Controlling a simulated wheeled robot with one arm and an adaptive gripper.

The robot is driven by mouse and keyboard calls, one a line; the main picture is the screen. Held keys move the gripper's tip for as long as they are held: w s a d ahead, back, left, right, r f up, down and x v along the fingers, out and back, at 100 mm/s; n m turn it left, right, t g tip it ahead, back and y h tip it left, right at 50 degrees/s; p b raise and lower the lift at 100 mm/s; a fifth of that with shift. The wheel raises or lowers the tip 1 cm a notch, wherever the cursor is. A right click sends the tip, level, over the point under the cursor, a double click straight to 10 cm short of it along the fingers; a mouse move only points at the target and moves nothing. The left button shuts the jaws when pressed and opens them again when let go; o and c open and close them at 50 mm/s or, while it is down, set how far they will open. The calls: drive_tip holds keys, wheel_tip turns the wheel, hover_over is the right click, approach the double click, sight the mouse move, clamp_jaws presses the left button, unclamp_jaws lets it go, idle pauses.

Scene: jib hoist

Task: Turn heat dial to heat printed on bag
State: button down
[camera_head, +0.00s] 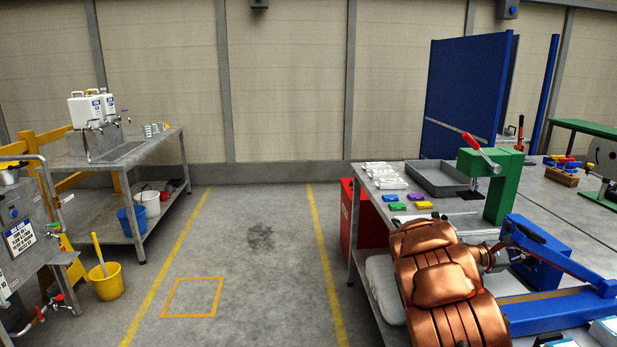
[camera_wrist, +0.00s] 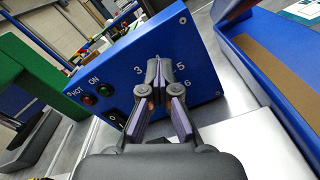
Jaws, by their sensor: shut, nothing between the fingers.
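The blue control box (camera_wrist: 110,65) fills the middle of the wrist view, with a red lamp marked HOT, a lamp marked ON and a black switch. The numbers 3, 5 and 6 show around my gripper (camera_wrist: 157,70). Its fingers are shut and point at the box face where the dial sits. The dial is hidden behind them, and I cannot tell whether they touch it. In the head view the box (camera_head: 543,262) stands beside the blue sealer (camera_head: 555,308). White bags (camera_head: 384,176) lie at the bench's far left; no print is readable on them.
A green press (camera_head: 503,185) with a red lever stands behind the box, next to a grey tray (camera_head: 437,177). Small coloured pieces (camera_head: 398,206) lie on the bench.

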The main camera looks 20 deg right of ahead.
drive_tip(key=shift+s+a+f+b, duration=0.1)
drive_tip(key=shift+s+f+b, duration=0.25)
drive_tip(key=shift+b, duration=0.2)
drive_tip(key=shift+s+r, duration=0.1)
drive_tip(key=shift+r, duration=0.1)
drive_tip(key=shift+r+v, duration=0.1)
drive_tip(key=shift+v, duration=1.4)
drive_tip(key=shift+r+v, duration=0.15)
drive_tip(key=shift+v, duration=1.35)
drive_tip(key=shift+s, duration=0.2)
